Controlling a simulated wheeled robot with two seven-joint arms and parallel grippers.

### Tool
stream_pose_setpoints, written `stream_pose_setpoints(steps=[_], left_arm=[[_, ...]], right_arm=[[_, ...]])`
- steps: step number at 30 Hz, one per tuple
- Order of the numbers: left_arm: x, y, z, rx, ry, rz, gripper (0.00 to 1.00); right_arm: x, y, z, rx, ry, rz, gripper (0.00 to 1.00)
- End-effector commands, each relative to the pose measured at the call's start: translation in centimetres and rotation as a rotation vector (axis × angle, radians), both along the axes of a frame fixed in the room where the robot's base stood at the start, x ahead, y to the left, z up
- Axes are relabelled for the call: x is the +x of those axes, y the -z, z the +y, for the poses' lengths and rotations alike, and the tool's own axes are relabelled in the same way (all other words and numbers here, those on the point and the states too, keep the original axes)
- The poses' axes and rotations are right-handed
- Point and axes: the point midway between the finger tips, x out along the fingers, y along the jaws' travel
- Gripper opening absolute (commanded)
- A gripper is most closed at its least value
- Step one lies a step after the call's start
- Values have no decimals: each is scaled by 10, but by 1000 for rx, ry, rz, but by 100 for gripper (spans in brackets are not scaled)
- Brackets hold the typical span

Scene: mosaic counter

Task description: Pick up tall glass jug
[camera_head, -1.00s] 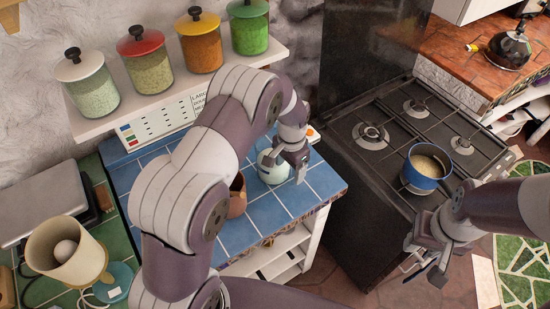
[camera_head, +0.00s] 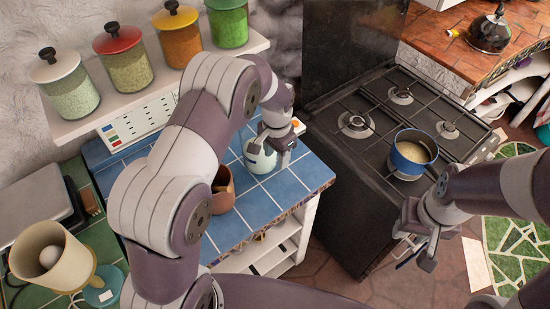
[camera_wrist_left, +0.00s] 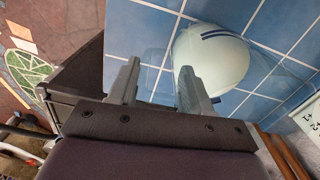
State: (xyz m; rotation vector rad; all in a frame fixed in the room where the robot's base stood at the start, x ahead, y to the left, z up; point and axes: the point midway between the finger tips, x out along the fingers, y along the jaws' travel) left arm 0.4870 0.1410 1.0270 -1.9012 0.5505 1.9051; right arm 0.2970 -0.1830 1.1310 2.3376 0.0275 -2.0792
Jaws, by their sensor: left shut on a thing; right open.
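My left gripper (camera_head: 279,156) is low over the blue-tiled counter, and its two fingers (camera_wrist_left: 158,76) stand apart in the left wrist view. Between and just beyond them is a faint see-through shape, which looks like the tall glass jug (camera_wrist_left: 153,88); the gripper is shut on it. My right gripper (camera_head: 417,250) is open and empty, in front of the stove.
A brown pot (camera_head: 223,192) stands on the blue tiles (camera_head: 278,186), left of my left gripper. A shelf (camera_head: 165,84) with several lidded jars is behind. The black stove (camera_head: 345,170) with a blue pan (camera_head: 411,157) is to the right.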

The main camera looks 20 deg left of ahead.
Motion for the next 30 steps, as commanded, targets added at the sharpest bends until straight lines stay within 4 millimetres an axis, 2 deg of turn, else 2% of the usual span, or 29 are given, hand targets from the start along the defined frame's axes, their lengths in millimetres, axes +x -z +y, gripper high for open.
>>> stream_pose_setpoints(steps=[4,12,15,17,21,30], left_arm=[[2,-20,0,0,0,-8,0],[23,-46,-45,-1,4,-8,0],[32,-68,-65,0,4,-4,0],[37,-82,-76,0,3,-2,0],[46,-92,-95,-1,2,-3,0],[51,-91,-106,0,0,-4,0]], right_arm=[[0,11,0,0,0,0,43],[0,27,0,0,0,0,43],[0,10,0,0,0,0,43],[0,-10,0,0,0,0,43],[0,-30,0,0,0,-1,43],[0,-36,0,0,0,0,43]])
